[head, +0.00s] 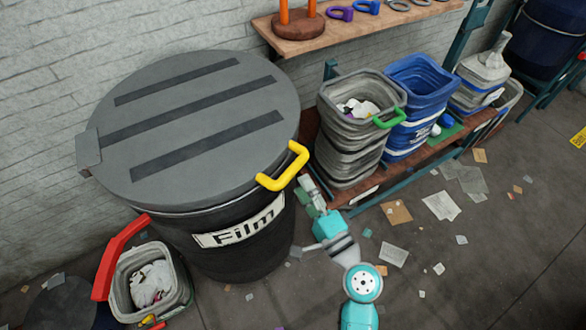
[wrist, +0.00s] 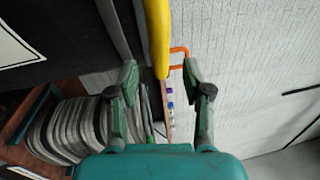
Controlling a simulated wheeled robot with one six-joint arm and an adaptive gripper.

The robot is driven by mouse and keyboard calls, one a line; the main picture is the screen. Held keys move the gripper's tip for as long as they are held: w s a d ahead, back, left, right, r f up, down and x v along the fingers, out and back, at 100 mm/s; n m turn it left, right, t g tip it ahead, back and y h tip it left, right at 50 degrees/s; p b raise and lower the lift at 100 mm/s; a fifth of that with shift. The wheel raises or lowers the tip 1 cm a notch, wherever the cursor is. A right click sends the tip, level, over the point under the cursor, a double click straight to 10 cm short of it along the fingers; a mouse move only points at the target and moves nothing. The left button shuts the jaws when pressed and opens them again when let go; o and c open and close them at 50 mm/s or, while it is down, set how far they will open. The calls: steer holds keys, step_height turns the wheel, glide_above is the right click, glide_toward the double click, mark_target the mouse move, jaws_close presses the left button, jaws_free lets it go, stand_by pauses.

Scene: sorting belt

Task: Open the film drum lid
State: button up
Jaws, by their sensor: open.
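The film drum (head: 245,250) is a large black drum with a white "Film" label, standing against the wall. Its round grey lid (head: 200,85) with dark strips lies shut on top, with a hinge block at the left edge. A yellow handle (head: 283,172) sticks out from the lid's front right edge. My gripper (head: 308,190) is just below and right of the handle, with its fingers pointing up toward it. In the wrist view my gripper (wrist: 160,78) is open and empty. The yellow handle (wrist: 157,40) shows ahead of the gap between the fingertips; contact cannot be told.
A grey bin with a red handle (head: 120,252) stands left of the drum. Stacked grey bins (head: 345,150) and blue bins (head: 420,85) stand on a low rack at the right. A wooden shelf (head: 350,30) hangs above. Paper scraps litter the open floor.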

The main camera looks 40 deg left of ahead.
mark_target(293, 170)
steer(key=x, duration=0.5)
steer(key=shift+w+a, duration=0.2)
steer(key=shift+a, duration=0.15)
jaws_close()
